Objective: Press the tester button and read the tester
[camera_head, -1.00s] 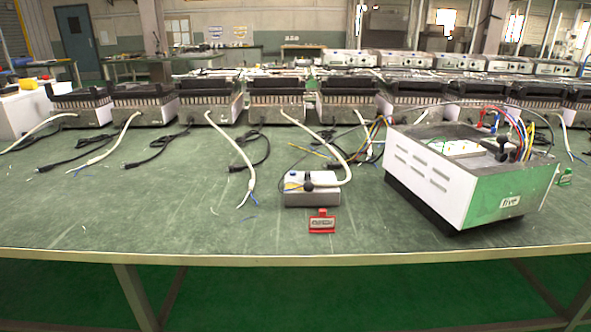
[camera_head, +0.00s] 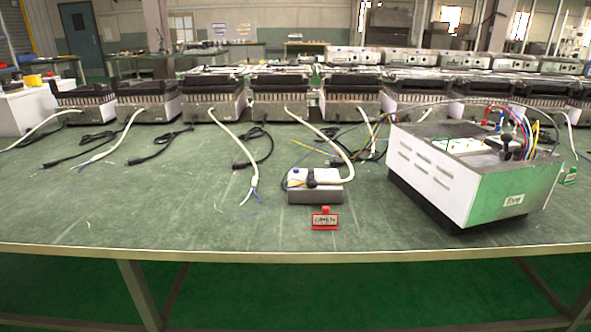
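A large white and green box (camera_head: 475,175), which may be the tester, stands at the right of the table with a label on its green front. Red, blue and yellow wires and dark knobs show on its top. A small grey and white box (camera_head: 315,190) sits at the table's middle, with a blue button-like part (camera_head: 295,171) and a dark knob on top. A white cable runs to it from behind. A small red sign (camera_head: 325,218) stands in front of it; its text is too small to read. Neither of my grippers is in view.
A green table (camera_head: 130,215) fills the foreground, clear at its front left. A row of heating units (camera_head: 210,100) with white cables and black plugs lines its back. A small green tag (camera_head: 570,175) stands at the right.

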